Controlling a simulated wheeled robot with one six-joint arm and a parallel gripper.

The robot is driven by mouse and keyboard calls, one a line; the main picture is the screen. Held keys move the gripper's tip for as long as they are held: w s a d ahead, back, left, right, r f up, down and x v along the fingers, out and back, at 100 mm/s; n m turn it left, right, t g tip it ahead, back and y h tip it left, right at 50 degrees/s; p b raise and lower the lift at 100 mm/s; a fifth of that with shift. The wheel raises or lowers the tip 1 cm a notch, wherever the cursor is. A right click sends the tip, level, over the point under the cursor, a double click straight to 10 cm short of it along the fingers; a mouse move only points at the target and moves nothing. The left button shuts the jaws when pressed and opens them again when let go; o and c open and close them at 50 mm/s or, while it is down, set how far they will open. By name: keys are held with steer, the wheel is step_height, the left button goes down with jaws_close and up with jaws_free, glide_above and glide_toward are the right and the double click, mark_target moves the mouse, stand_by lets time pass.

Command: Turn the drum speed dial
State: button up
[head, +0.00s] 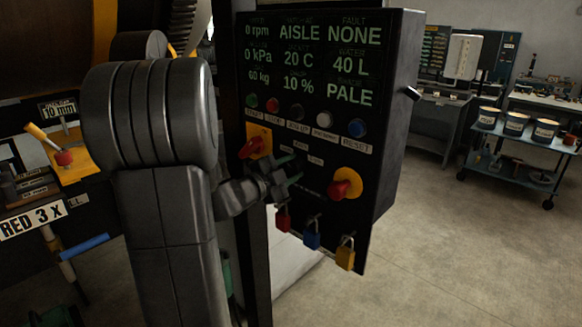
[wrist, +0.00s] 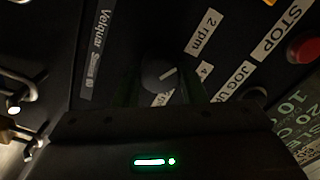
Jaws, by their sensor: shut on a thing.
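The drum speed dial (wrist: 158,74) is a dark round knob with a white pointer line, in the upper middle of the wrist view. Its line points up and right, towards the "2 rpm" (wrist: 203,33) and "4" (wrist: 204,71) labels. A further label below it is partly hidden. My gripper (wrist: 163,88) is shut on the dial, with a finger on each side. In the head view my gripper (head: 288,174) is at the front of the black control panel (head: 318,155) and hides the dial.
A red knob on a yellow plate (head: 346,188) is right of my gripper; another red handle (head: 252,147) is up and left. Red, blue and yellow padlocks (head: 345,256) hang below. Buttons (head: 297,111) line the panel above. Floor at right is clear before a cart (head: 520,146).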

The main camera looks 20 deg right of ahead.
steer(key=shift+f, duration=0.1)
steer(key=o, duration=1)
steer(key=shift+a, duration=0.15)
steer(key=b+v, duration=0.3)
steer(key=v, duration=1)
steer(key=shift+s+a, duration=0.2)
steer(key=shift+a, duration=0.1)
steer(key=shift+d, duration=0.1)
steer(key=p+x, duration=0.3)
steer(key=x, duration=1.1)
steer(key=shift+a, duration=0.25)
